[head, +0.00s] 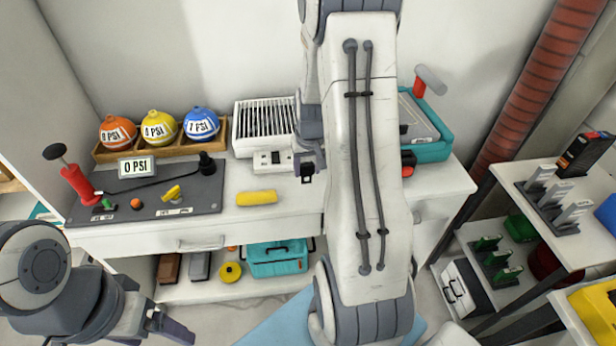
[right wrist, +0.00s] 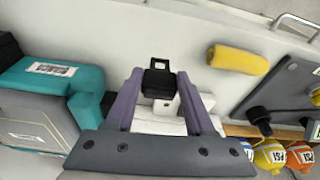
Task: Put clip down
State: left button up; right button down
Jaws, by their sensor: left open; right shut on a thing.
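The black clip (head: 307,173) is between the fingertips of my right gripper (head: 310,162), which is shut on it. In the right wrist view the clip (right wrist: 159,79) sticks out past the purple fingers, with a small square loop at its end. It shows over the white countertop, right of the yellow cylinder in the head view; I cannot tell whether it touches the surface. My left gripper (head: 168,326) is open and empty at the lower left, in front of and below the counter.
A yellow cylinder (head: 257,198) lies near the counter's front edge. Behind are a white grilled device (head: 264,127) and a teal machine (head: 432,150). A dark control panel (head: 150,196) and a wooden rack of balls (head: 166,151) stand left. The counter between cylinder and clip is bare.

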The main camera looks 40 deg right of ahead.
jog(key=shift+s+x, duration=0.2)
jog(key=shift+x, duration=0.7)
jog(key=shift+s+x, duration=0.15)
jog(key=shift+x, duration=0.75)
jog(key=shift+a+f, duration=0.2)
jog(key=shift+f, duration=0.15)
jog(key=shift+c, duration=1.2)
grip_release()
jog(key=shift+r, duration=0.2)
